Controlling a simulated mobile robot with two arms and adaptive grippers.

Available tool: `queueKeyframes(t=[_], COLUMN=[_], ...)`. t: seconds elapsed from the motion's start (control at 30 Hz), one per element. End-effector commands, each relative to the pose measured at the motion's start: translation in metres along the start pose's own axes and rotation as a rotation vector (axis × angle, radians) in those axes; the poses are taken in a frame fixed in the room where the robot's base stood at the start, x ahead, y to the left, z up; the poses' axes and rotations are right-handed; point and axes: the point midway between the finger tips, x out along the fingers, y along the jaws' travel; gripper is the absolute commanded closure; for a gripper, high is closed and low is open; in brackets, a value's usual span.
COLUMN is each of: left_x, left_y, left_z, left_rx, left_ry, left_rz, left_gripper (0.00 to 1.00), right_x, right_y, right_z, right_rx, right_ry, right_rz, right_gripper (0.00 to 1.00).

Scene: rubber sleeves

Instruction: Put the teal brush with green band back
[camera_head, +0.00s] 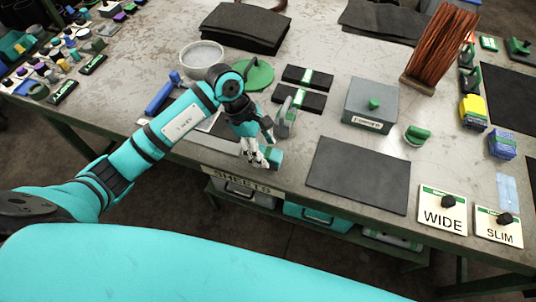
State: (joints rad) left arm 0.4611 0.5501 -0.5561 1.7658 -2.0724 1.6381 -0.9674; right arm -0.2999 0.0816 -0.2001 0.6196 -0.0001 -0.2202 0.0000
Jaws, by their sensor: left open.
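A small teal and green block-like thing (273,157) lies near the front edge of the table; it could be the teal brush, but my gripper partly hides it and I cannot make out a separate band. My left gripper (258,160) is open, fingers pointing down, right beside it; I cannot tell whether they touch. Two dark flat pieces with green and white bands lie behind, one further back (292,74) and one nearer (314,103). My right gripper is not in view.
A grey mat (360,175) lies to the right of my gripper. A grey box with a green knob (371,104), a grey upright piece (286,118), a round bowl (202,56) and a green disc (259,75) stand around. WIDE (441,217) and SLIM (497,236) signs are at front right.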

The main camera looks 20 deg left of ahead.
Motion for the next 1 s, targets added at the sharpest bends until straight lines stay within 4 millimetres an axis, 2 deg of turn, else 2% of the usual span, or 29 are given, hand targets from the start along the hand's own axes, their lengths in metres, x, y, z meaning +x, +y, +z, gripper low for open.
queueKeyframes(t=[0.2,0.4,0.6,1.0], left_x=[-0.049,-0.077,-0.086,-0.086], left_y=[0.002,0.001,0.000,0.000], left_z=[-0.002,-0.001,0.000,0.000], left_rx=[0.001,-0.001,0.000,-0.001], left_ry=[0.002,0.002,0.000,0.000], left_rz=[0.006,0.002,0.000,0.000], left_gripper=[0.40,0.40,0.40,0.40], right_x=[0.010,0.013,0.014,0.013], right_y=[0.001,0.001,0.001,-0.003], right_z=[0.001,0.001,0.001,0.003], right_rx=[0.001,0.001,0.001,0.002], right_ry=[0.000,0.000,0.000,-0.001], right_rz=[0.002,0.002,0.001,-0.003], right_gripper=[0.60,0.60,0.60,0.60])
